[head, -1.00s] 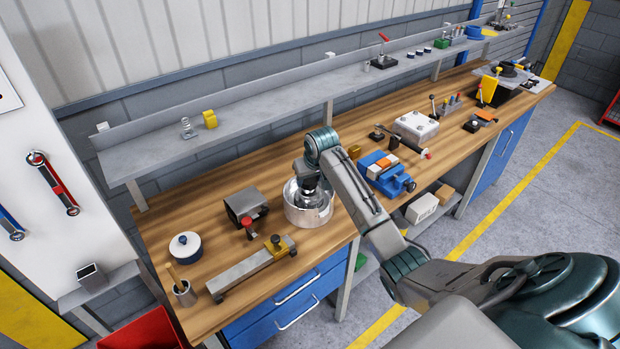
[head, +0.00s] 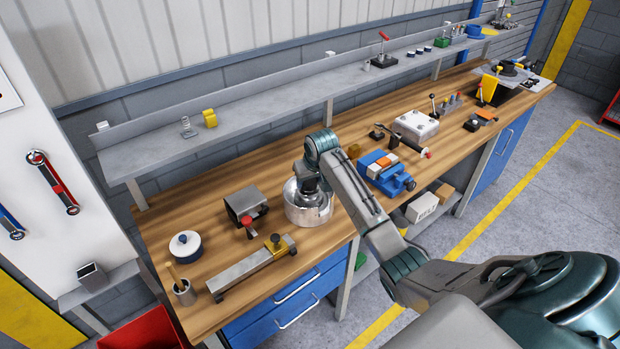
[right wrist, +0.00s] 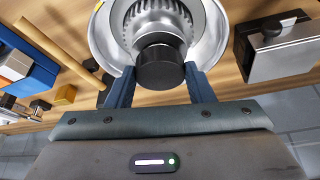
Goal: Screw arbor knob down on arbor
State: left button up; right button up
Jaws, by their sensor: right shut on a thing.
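The black arbor knob (right wrist: 160,66) shows in the right wrist view between the fingers of my right gripper (right wrist: 160,85), which is shut on it. Behind the knob is a toothed metal ring inside a round, shiny metal housing (right wrist: 104,40). The arbor itself is hidden by the knob and gripper. In the head view my right gripper (head: 308,187) points down into the open top of the housing (head: 308,214), which stands on the workbench. I cannot tell how far down the knob sits. My left gripper is not in view.
Left of the housing stand a grey metal block (head: 245,203), a red-knobbed part (head: 248,226), a long bar fixture (head: 250,267) and a white-lidded blue pot (head: 186,244). A blue vise (head: 386,173) stands to the right. A grey shelf (head: 265,117) runs along the back.

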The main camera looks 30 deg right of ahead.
jog(key=shift+f, duration=0.4)
dwell(0.4)
jog(key=o, duration=1)
jog(key=c, duration=0.9)
jog(key=m, duration=0.1)
jog(key=m+h, duration=0.1)
jog(key=m, duration=0.1)
jog(key=m+h, duration=0.1)
jog(key=m, duration=0.1)
jog(key=shift+w+a+g, duration=0.15)
jog(key=shift+a+g, duration=0.15)
jog(key=shift+g, duration=0.1)
jog(key=m, duration=0.2)
jog(key=m+g+h, duration=0.1)
jog(key=m, duration=0.2)
jog(key=shift+w+a+g, duration=0.1)
jog(key=shift+g, duration=0.2)
jog(key=o, duration=0.8)
